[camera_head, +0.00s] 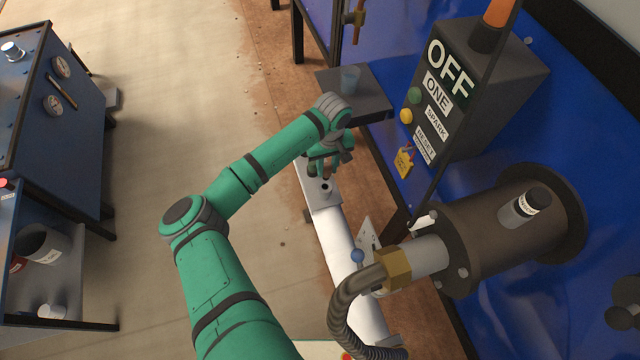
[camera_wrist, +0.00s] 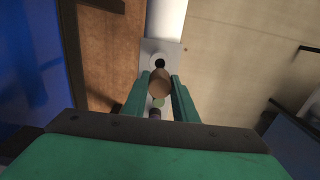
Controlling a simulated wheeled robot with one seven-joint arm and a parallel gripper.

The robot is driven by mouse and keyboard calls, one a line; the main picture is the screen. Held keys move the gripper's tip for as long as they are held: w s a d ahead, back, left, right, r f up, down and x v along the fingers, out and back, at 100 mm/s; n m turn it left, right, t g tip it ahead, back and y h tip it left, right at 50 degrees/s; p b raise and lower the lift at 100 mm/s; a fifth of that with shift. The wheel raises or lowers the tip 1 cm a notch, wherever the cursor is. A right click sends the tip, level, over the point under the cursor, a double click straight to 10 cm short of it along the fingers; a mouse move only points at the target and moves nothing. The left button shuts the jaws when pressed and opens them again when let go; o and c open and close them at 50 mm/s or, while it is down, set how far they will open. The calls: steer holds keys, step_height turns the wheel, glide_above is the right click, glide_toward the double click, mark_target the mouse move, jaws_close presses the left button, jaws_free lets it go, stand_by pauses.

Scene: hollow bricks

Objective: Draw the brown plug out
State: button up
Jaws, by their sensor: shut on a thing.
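The brown plug (camera_wrist: 160,84) shows in the wrist view between the fingertips of my gripper (camera_wrist: 159,88), which is shut on it. Its round end faces the camera. A grey plate (camera_wrist: 147,58) with a dark round hole (camera_wrist: 159,64) lies just beyond the plug. Whether the plug's far end is in a hole or clear of the plate is hidden. In the head view my gripper (camera_head: 327,168) is over the far end of the white pipe (camera_head: 336,240), near the plate with a short round socket (camera_head: 325,189).
A control box (camera_head: 474,95) and a brown flanged cylinder (camera_head: 500,238) with a hose (camera_head: 346,310) are on the right. Open floor (camera_head: 170,100) lies to the left.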

steer(key=shift+s, duration=0.1)
steer(key=s+r, duration=0.2)
steer(key=s, duration=0.3)
steer(key=shift+s, duration=0.4)
stand_by(0.4)
steer(key=shift+w, duration=0.1)
stand_by(0.4)
